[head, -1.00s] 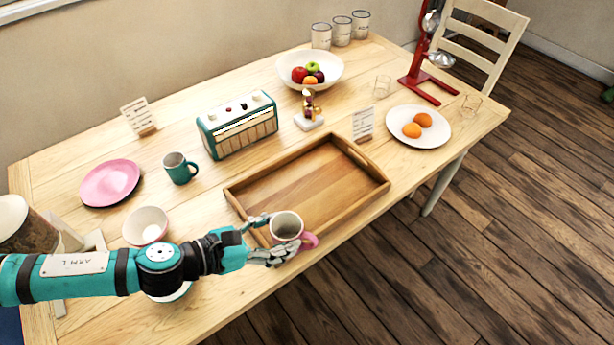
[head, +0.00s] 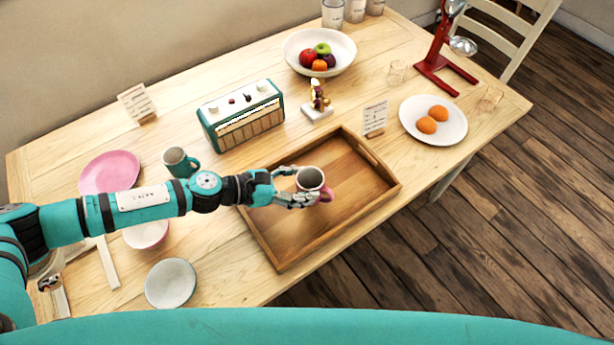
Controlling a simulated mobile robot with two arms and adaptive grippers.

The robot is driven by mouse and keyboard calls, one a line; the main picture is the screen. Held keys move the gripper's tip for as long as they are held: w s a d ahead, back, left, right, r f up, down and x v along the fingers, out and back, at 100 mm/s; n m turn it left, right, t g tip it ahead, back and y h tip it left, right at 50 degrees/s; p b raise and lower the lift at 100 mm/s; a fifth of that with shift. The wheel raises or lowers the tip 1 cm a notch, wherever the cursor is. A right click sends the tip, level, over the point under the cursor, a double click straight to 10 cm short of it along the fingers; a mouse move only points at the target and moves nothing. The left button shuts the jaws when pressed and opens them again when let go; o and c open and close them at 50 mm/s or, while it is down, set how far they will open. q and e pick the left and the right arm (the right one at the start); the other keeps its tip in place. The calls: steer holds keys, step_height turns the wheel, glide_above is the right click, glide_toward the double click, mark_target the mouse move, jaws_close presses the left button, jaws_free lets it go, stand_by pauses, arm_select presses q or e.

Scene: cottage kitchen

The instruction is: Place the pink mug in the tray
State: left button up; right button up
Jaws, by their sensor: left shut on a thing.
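The pink mug (head: 311,179) has a grey-white rim, a dark inside and a pink handle on its right side. My left gripper (head: 296,188) is shut on it and holds it upright over the wooden tray (head: 282,260). The tray lies on the table with raised sides and a handle slot at its far right end. I cannot tell whether the mug's base touches the tray floor. The rest of the tray looks empty. My right gripper is not in view.
A teal mug (head: 179,162), a teal radio (head: 241,115) and a small figurine (head: 317,100) stand behind the tray. A pale plate (head: 170,283) lies front left.

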mark_target(300, 182)
arm_select(q)
steer(key=w, duration=0.1)
steer(key=w+d, duration=0.1)
steer(key=w, duration=0.1)
steer(key=shift+w+d+f, duration=0.1)
steer(key=shift+w+d, duration=0.05)
steer(key=shift+w, duration=0.05)
steer(key=shift+f, duration=0.4)
step_height(300, 182, down, 2)
steer(key=shift+f, duration=0.55)
steer(key=o, duration=1.3)
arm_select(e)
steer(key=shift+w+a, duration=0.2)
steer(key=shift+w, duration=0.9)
